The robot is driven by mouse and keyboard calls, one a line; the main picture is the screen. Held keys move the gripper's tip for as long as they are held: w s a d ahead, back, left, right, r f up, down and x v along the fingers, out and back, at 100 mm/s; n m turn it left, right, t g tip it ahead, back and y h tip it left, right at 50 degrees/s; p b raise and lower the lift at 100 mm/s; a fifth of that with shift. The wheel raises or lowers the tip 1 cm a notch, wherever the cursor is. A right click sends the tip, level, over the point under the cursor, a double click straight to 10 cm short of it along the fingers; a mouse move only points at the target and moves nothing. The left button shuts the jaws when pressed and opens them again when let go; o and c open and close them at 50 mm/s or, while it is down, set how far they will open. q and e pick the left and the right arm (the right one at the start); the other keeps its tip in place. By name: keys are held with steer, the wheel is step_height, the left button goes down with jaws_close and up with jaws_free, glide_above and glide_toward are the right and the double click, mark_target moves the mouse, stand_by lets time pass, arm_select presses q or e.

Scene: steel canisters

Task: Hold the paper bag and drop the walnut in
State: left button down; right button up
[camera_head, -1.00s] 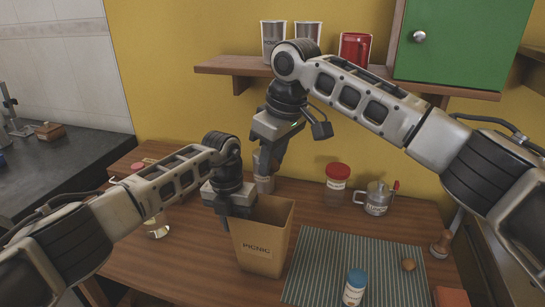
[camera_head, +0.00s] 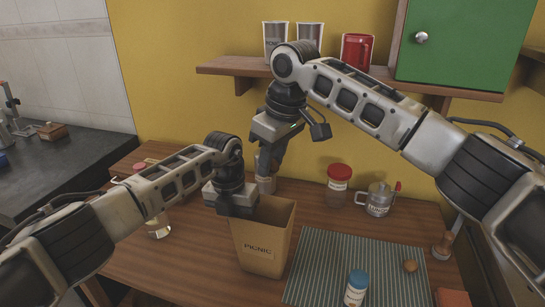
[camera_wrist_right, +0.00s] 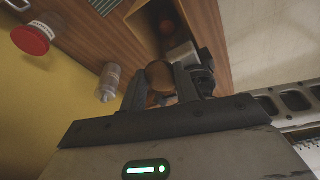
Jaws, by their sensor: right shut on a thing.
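The brown paper bag (camera_head: 262,248), printed PICNIC, stands upright and open on the table. My left gripper (camera_head: 232,212) is at its left rim; its fingertips are hidden, so I cannot tell whether they grip the paper. My right gripper (camera_head: 268,165) is above and behind the bag. In the right wrist view its fingers (camera_wrist_right: 160,88) are shut on a walnut (camera_wrist_right: 160,74). The bag's opening (camera_wrist_right: 143,22) shows beyond it, with a round brown thing (camera_wrist_right: 167,27) inside, likely another walnut. One more walnut (camera_head: 410,266) lies on the striped mat.
The striped mat (camera_head: 330,262) bears a blue-capped bottle (camera_head: 356,288). A wall shelf (camera_head: 215,67) with cups is above my right gripper.

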steer(key=s+d+x, duration=0.1)
steer(key=x, duration=0.6)
steer(key=shift+f, duration=0.6)
steer(key=shift+d, duration=0.1)
steer(key=o, duration=1)
steer(key=shift+o, duration=0.2)
steer(key=shift+r, duration=0.15)
steer(key=v, duration=1.1)
steer(key=shift+d+r, duration=0.15)
steer(key=shift+r, duration=0.25)
arm_select(q)
steer(key=c, duration=2.1)
jaws_free()
steer(key=o, duration=0.5)
